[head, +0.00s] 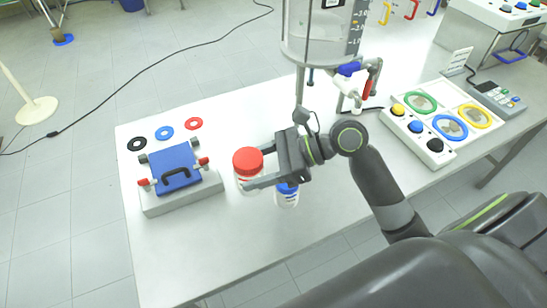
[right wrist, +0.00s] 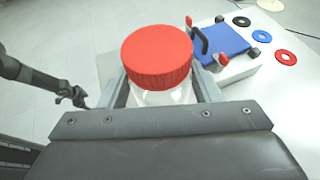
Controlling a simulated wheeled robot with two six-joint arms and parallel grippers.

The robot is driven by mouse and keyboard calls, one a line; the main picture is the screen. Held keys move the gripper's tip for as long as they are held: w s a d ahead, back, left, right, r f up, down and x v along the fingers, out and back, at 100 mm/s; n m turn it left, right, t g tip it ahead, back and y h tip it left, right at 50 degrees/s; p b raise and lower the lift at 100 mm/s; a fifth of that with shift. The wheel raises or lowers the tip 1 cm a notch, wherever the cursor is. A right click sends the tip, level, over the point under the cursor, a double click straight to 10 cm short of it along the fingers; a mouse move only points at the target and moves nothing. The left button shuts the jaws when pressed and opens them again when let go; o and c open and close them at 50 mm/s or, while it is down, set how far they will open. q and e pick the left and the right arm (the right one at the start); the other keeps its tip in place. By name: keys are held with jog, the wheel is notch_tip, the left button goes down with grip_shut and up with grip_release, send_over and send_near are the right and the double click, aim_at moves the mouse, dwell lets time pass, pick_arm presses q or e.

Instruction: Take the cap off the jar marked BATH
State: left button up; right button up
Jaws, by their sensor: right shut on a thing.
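A white jar (head: 242,183) with a red cap (head: 248,160) stands on the table. My right gripper (head: 256,168) is shut on this jar from the right, one finger on each side. In the right wrist view the red cap (right wrist: 157,57) sits on the jar, above the fingers (right wrist: 160,92). A second white jar (head: 287,200) with a blue cap (head: 287,187) stands just right of it, partly hidden by my right gripper. I cannot read a BATH marking on either jar. My left gripper (right wrist: 74,97) shows small at the left of the right wrist view; its opening is unclear.
A blue plate with a black handle (head: 175,168) and red-ended clamps sits on a white block (head: 182,200) to the left. Black, blue and red rings (head: 165,132) lie behind it. A glass reactor (head: 325,45) stands behind; a button panel (head: 417,135) is right. The front table is clear.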

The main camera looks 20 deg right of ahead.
jog(key=w+a+f+n+g, duration=0.1)
jog(key=a+n+g, duration=0.3)
jog(key=a, duration=0.4)
jog(key=shift+g+y, duration=0.4)
jog(key=shift+w+a+n+g, duration=0.1)
jog(key=shift+a+n+g, duration=0.2)
grip_shut()
jog(key=d+m+t, duration=0.1)
jog(key=d+t, duration=0.1)
jog(key=d, duration=0.1)
jog(key=d+m+t, duration=0.2)
jog(key=d, duration=0.1)
jog(key=d+f+m+t+h, duration=0.1)
jog(key=d, duration=0.2)
jog(key=shift+w+d+m+t, duration=0.1)
jog(key=shift+w+m+t, duration=0.05)
jog(key=shift+m+t, duration=0.25)
jog(key=s+d+r+m+t+h, duration=0.1)
jog(key=s+d+r+m+t, duration=0.1)
jog(key=d, duration=0.3)
jog(key=shift+s+d+r+m+t, duration=0.15)
jog(key=shift+s+r+m+t, duration=0.05)
jog(key=shift+r+m+t, duration=0.25)
